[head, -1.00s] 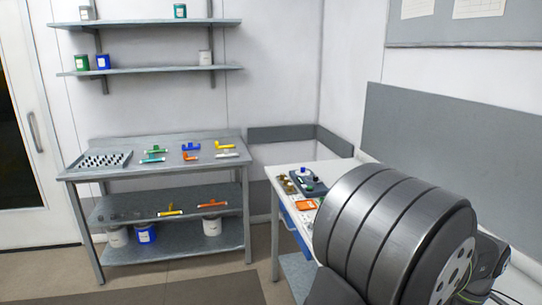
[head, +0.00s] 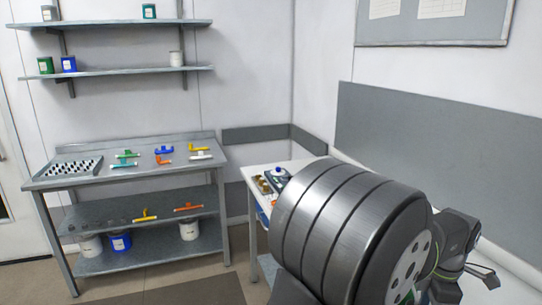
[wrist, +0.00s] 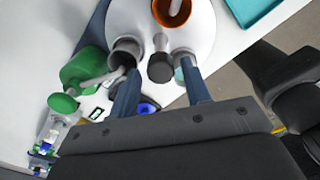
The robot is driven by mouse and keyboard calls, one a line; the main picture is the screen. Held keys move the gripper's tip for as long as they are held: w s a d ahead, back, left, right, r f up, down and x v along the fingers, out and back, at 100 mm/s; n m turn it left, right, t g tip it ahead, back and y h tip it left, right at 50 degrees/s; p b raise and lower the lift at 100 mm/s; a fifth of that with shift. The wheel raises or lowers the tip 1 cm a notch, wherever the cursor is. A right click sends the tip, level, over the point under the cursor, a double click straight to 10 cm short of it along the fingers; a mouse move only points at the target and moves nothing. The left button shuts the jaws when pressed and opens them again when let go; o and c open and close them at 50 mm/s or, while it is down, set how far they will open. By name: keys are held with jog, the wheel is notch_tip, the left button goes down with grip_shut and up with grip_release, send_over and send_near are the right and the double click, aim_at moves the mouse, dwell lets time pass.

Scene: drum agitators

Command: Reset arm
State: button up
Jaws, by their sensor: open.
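My gripper (wrist: 158,70) is open in the wrist view, with its two blue-grey fingers spread apart. Nothing is clearly held between them. A dark round-ended piece (wrist: 160,68) shows in the gap, over or near a white round base (wrist: 205,38). A grey cup-like piece (wrist: 126,47) is by the left finger; I cannot tell whether they touch. An orange-brown cup (wrist: 172,12) is beyond the fingers.
Green containers (wrist: 84,67) stand left of the fingers. A teal tray (wrist: 255,8) lies at upper right. In the head view, most of the white table (head: 310,168) is hidden. A grey bench (head: 75,183) at left carries coloured parts and a rack. Shelves (head: 120,72) hang above.

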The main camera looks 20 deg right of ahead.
notch_tip(320, 180, down, 3)
jog(key=shift+f, duration=0.1)
jog(key=m, duration=0.5)
jog(key=shift+m, duration=0.4)
jog(key=m, duration=1.7)
jog(key=shift+m, duration=0.4)
jog(key=n, duration=0.4)
jog(key=shift+n, duration=0.3)
jog(key=n, duration=0.5)
